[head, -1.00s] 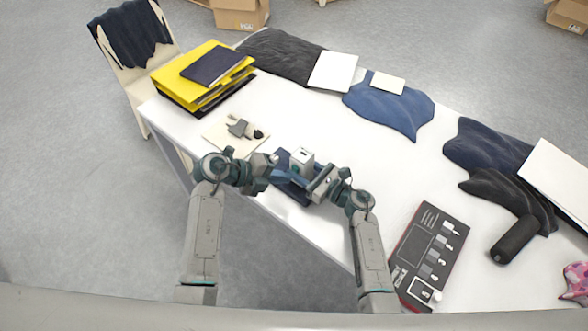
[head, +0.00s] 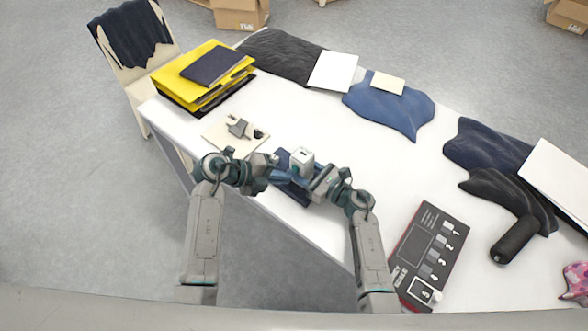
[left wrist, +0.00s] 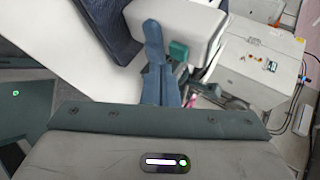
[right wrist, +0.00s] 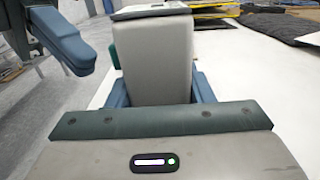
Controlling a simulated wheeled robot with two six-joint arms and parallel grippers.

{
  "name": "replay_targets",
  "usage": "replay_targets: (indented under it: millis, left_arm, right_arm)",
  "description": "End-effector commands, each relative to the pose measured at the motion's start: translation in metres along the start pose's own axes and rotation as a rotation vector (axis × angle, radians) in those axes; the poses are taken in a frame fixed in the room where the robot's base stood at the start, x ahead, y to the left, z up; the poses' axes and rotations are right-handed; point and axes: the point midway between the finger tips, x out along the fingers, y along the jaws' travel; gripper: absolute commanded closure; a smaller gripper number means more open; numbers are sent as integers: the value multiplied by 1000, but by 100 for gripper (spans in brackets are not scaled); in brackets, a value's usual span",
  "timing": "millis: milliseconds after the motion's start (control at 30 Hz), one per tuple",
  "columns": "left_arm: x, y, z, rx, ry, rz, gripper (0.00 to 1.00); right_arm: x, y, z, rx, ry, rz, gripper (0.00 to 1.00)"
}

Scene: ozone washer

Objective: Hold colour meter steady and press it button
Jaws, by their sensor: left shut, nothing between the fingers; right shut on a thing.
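The colour meter (head: 301,158) is a small white-grey box with a dark mark on its top, near the table's front edge. My right gripper (head: 308,176) is shut on it from the right. In the right wrist view the meter (right wrist: 155,55) stands between the blue fingers, with a green part on its left side. My left gripper (head: 277,175) is shut and empty, just left of the meter. In the left wrist view its closed blue fingers (left wrist: 157,60) point toward the meter (left wrist: 180,28) and its green button (left wrist: 178,51). I cannot tell whether they touch.
A dark blue cloth (head: 293,190) lies under the grippers. A beige board with small parts (head: 238,133) lies to the left, and yellow folders (head: 203,75) are behind it. The middle of the table is clear.

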Motion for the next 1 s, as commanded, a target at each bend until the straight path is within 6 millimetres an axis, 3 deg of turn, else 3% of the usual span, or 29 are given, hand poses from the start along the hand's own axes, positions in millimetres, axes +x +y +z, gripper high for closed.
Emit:
replay_targets:
  millis: [1000]
  left_arm:
    - [7,-5,5,0,0,0,100]
  right_arm:
    - [0,0,0,0,0,0,85]
